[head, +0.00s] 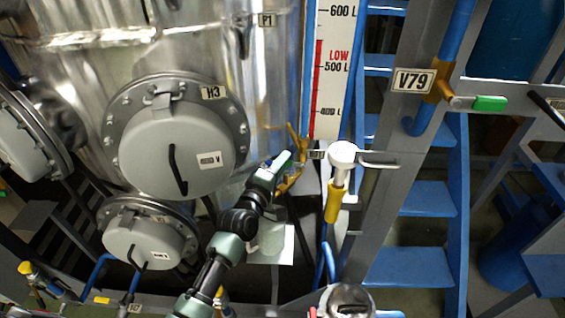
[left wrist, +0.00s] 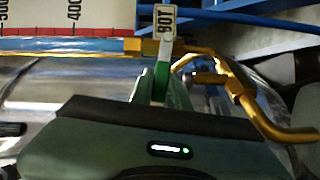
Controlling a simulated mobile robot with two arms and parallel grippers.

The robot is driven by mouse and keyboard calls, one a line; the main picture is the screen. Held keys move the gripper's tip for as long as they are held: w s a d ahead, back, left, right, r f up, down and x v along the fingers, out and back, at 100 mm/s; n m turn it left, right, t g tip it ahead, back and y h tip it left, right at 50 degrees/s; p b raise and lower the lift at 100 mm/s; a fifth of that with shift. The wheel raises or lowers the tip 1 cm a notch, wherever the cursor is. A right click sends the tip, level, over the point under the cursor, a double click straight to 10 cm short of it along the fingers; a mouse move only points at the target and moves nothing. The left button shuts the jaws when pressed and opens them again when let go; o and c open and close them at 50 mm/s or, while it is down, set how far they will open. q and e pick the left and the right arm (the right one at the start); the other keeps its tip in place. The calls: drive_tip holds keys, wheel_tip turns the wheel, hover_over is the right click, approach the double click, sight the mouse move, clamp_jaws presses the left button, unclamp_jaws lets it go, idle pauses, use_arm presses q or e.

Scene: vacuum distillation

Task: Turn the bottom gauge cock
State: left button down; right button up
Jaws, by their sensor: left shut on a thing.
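The bottom gauge cock has brass fittings (head: 290,183) at the lower end of the level gauge, beside the steel vessel. In the left wrist view its brass pipework (left wrist: 236,85) curves to the right, and a white tag (left wrist: 165,19) with black lettering stands above a green handle (left wrist: 162,74). My left gripper (head: 284,162) reaches up from below and is shut on the green handle; the fingers partly hide it. In the left wrist view the gripper (left wrist: 158,92) shows from behind, with its dark body covering the lower part. My right gripper is not in view.
The level gauge scale (head: 331,75) rises above the cock. A white funnel-like fitting on a yellow valve (head: 333,202) stands close on the right. The vessel's round cover H3 (head: 165,150) is on the left. Blue stairs (head: 412,200) lie farther right.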

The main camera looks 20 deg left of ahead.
use_arm(q)
drive_tip(key=c, duration=1.4)
unclamp_jaws()
drive_tip(key=shift+o, duration=0.2)
drive_tip(key=shift+f, duration=0.15)
